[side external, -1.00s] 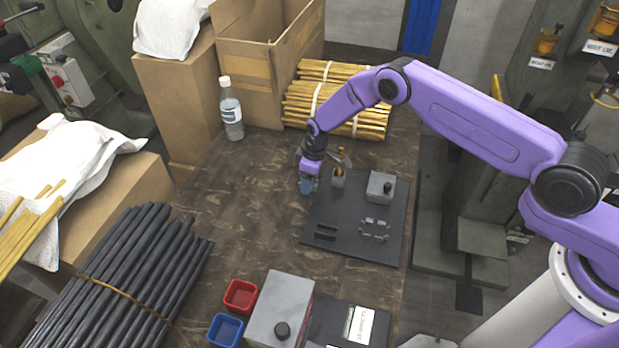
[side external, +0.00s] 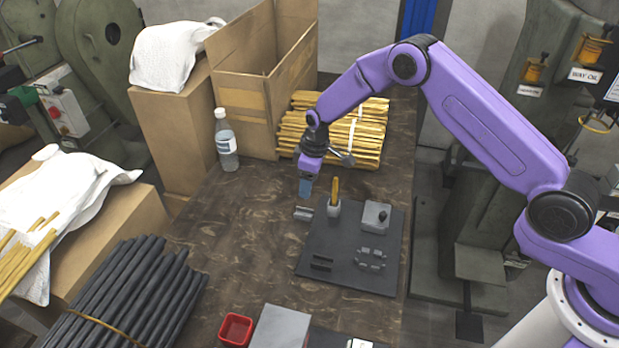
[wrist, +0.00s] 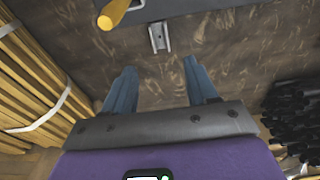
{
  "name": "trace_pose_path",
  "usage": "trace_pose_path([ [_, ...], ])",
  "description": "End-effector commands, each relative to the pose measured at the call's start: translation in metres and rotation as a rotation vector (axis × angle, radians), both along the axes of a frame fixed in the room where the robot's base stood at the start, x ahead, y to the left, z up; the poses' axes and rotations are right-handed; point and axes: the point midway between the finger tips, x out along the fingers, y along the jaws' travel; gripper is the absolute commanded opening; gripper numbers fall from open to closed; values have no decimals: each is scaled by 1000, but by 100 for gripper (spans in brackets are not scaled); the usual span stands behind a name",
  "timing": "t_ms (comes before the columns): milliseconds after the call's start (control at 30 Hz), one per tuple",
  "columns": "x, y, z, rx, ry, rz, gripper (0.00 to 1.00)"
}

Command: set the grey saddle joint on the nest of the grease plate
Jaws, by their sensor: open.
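The grey saddle joint (side external: 303,213), a small channel-shaped piece, lies on the brown table against or just beside the left edge of the dark grease plate (side external: 340,235). In the wrist view the joint (wrist: 160,37) sits ahead of my fingertips, beside the plate's edge (wrist: 200,6). My gripper (side external: 305,194) is above the joint, pointing down. Its two blue fingers (wrist: 160,72) are apart with nothing between them. The plate carries a slotted dark fixture (side external: 322,262) and a ring of grey upright pieces (side external: 370,258); I cannot tell which is the nest.
On the plate stand a yellow-handled tool (side external: 334,190) in a holder and a grey block (side external: 376,216) with a black knob. A bundle of yellow rods (side external: 345,130), a cardboard box (side external: 240,75) and a bottle (side external: 226,140) are behind. The table left of the plate is clear.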

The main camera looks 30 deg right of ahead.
Motion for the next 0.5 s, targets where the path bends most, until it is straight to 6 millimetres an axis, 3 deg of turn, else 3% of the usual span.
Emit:
trace_pose_path([
  [500, -4, 1, 18, -1, 2, 6, 57],
])
